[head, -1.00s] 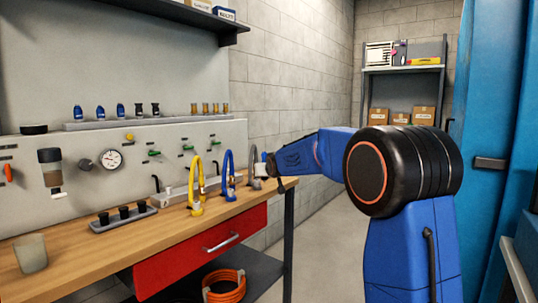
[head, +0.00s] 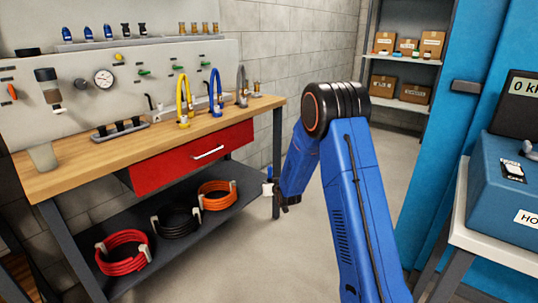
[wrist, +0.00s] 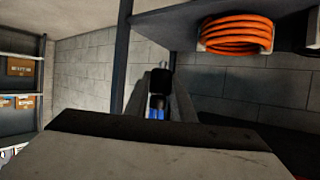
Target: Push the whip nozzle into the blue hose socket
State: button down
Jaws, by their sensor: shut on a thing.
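My gripper (head: 270,190) hangs low beside the bench's right front leg, below the bench top. It is shut on a small nozzle, dark with a blue part, seen between the fingers in the wrist view (wrist: 161,78); a thin pale tip points away from me. I take this to be the whip nozzle; its shape is partly hidden by the fingers. The blue hose (head: 211,90) arches upright on the bench top, between the yellow hose (head: 179,95) and the grey hose (head: 240,82). Its socket end is near the bench, too small to read clearly. The gripper is well apart from it.
The wooden bench (head: 90,148) has a red drawer (head: 165,168) and a lower shelf with red, black and orange coils (head: 217,195). Spare nozzles stand on a ledge (head: 95,46). A blue case (head: 510,185) stands at right. The floor right of the bench is clear.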

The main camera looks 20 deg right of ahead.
jog(key=s+f, duration=2.1)
jog(key=f, duration=0.1)
jog(key=shift+s+f, duration=0.3)
